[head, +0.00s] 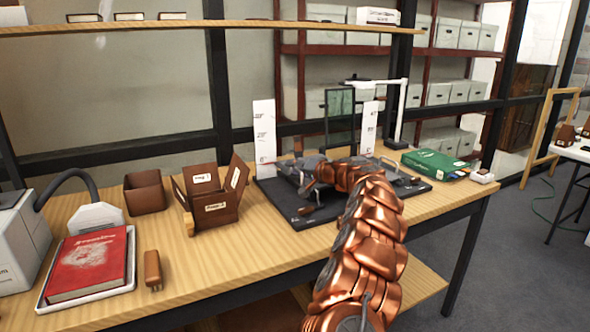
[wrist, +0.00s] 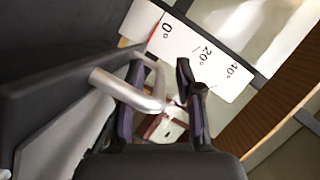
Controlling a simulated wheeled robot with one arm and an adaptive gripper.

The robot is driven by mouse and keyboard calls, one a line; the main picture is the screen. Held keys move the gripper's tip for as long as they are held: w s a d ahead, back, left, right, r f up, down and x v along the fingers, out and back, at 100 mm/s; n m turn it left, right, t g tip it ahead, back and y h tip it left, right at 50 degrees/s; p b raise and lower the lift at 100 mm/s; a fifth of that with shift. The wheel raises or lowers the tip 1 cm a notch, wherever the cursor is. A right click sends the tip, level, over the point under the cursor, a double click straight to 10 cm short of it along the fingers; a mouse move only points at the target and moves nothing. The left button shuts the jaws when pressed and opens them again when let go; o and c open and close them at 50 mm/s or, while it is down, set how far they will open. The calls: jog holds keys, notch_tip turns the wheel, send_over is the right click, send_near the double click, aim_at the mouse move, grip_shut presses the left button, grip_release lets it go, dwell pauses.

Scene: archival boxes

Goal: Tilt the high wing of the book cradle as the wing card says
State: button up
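The book cradle (head: 322,213) has a dark base on the wooden table, with its wings partly hidden behind my copper arm. White cards with angle marks stand behind it, a left card (head: 264,138) and a right card (head: 369,128). In the wrist view a card (wrist: 200,48) reads 0°, 20° and 40°, with a red mark near 0°. A dark panel (wrist: 45,50), apparently a wing, carries a bent silver handle (wrist: 125,90). My gripper (wrist: 160,72) is open; the handle crosses by its left finger, and contact is unclear. In the head view my gripper is at the cradle's left part.
Brown open boxes (head: 146,192) with labels stand left of the cradle, beside a red book (head: 88,266) on a white tray. A white lamp-like stand (head: 398,115) rises behind. The table's front middle is clear.

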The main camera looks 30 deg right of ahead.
jog(key=shift+c, duration=0.4)
grip_shut()
dwell(0.4)
